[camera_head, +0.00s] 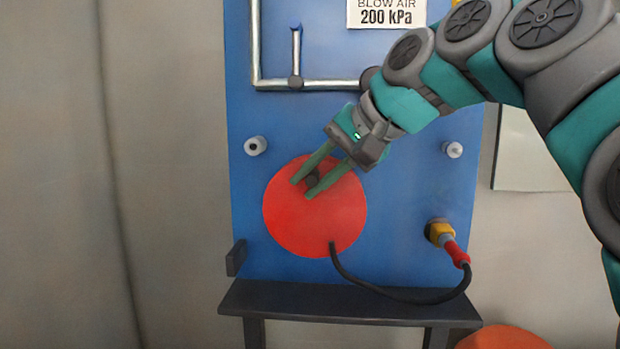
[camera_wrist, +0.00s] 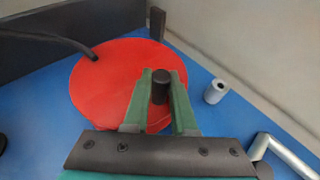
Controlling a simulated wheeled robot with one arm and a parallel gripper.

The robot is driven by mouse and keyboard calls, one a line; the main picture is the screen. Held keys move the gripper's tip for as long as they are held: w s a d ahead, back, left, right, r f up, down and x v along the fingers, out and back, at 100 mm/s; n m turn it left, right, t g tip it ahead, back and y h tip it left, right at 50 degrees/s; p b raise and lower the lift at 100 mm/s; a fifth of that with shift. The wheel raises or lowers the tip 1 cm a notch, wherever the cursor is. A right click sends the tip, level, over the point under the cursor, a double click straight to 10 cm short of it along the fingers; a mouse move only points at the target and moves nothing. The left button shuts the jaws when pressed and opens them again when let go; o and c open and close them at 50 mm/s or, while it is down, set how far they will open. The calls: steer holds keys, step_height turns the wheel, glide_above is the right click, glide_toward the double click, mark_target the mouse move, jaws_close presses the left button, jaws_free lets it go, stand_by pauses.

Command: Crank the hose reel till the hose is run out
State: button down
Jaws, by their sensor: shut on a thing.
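The hose reel is a round red disc (camera_head: 330,222) on the blue panel; it also shows in the wrist view (camera_wrist: 100,92). A dark knob, the crank handle (camera_head: 313,179), stands out from the disc's upper part; it also shows in the wrist view (camera_wrist: 160,84). My gripper (camera_head: 308,190) reaches in from the upper right, its green fingers on either side of the knob and shut on it. The black hose (camera_head: 375,288) leaves the disc's lower edge and loops right to a red and yellow fitting (camera_head: 448,243). The disc's centre is not clearly marked.
The blue panel (camera_head: 400,210) stands on a dark ledge (camera_head: 340,303). Grey pegs stick out at left (camera_head: 255,146) and right (camera_head: 452,150). A metal pipe (camera_head: 330,84) runs above, below a "BLOW AIR 200 kPa" sign (camera_head: 386,14). A dark bracket (camera_head: 236,258) sits lower left.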

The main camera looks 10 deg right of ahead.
steer(key=c, duration=0.8)
jaws_free()
steer(key=shift+s+r, duration=0.1)
steer(key=shift+s, duration=0.05)
steer(key=shift+c, duration=0.2)
steer(key=shift+o, duration=0.6)
steer(key=shift+w+a, duration=0.2)
steer(key=shift+a, duration=0.05)
steer(key=v, duration=0.7)
steer(key=shift+d+r, duration=0.15)
steer(key=shift+r, duration=0.05)
steer(key=shift+s, duration=0.2)
